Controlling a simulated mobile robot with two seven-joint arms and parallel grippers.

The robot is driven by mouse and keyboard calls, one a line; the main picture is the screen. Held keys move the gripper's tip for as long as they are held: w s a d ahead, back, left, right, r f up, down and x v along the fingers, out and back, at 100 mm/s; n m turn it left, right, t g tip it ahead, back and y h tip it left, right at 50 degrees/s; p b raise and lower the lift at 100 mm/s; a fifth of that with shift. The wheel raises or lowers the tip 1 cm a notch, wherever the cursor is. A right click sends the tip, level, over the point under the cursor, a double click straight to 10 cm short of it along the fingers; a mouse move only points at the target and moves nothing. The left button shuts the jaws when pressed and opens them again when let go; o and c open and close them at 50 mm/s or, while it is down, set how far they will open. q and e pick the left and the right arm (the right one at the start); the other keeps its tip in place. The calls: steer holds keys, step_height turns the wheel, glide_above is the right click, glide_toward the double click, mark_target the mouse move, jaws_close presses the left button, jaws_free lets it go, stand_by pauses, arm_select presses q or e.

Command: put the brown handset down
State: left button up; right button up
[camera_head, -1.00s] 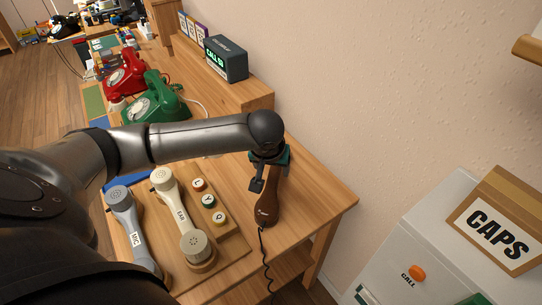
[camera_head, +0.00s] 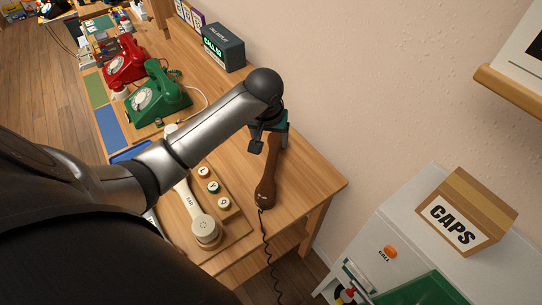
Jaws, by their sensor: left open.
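The brown handset (camera_head: 267,181) lies on the wooden table (camera_head: 309,180) near its right edge, with a black coiled cord (camera_head: 264,238) hanging from its near end over the front. My left gripper (camera_head: 261,141) is at the handset's far end, its jaws open around or just above it; I cannot tell whether they touch. The far end of the handset is partly hidden by the gripper. My right gripper is not in view.
A cream handset (camera_head: 203,224) lies on a wooden board left of the brown one, beside several round lettered buttons (camera_head: 208,186). Green (camera_head: 158,94) and red (camera_head: 125,62) dial phones stand farther back. A wall bounds the right; a CAPS box (camera_head: 462,218) sits on a white cabinet.

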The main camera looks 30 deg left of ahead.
mark_target(272, 161)
arm_select(q)
steer(key=b+x, duration=0.1)
steer(key=x, duration=0.4)
steer(key=b+x, duration=0.2)
steer(key=x, duration=0.3)
steer(key=shift+s+a+f, duration=0.1)
steer(key=shift+s+f, duration=0.1)
steer(key=x, duration=0.1)
steer(key=b+x, duration=0.1)
steer(key=x, duration=0.2)
steer(key=shift+s+d+f+b, duration=0.15)
steer(key=shift+s+d+b, duration=0.1)
steer(key=shift+b, duration=0.15)
steer(key=shift+w+a+f, duration=0.15)
steer(key=shift+f, duration=0.35)
steer(key=shift+c, duration=0.2)
jaws_close()
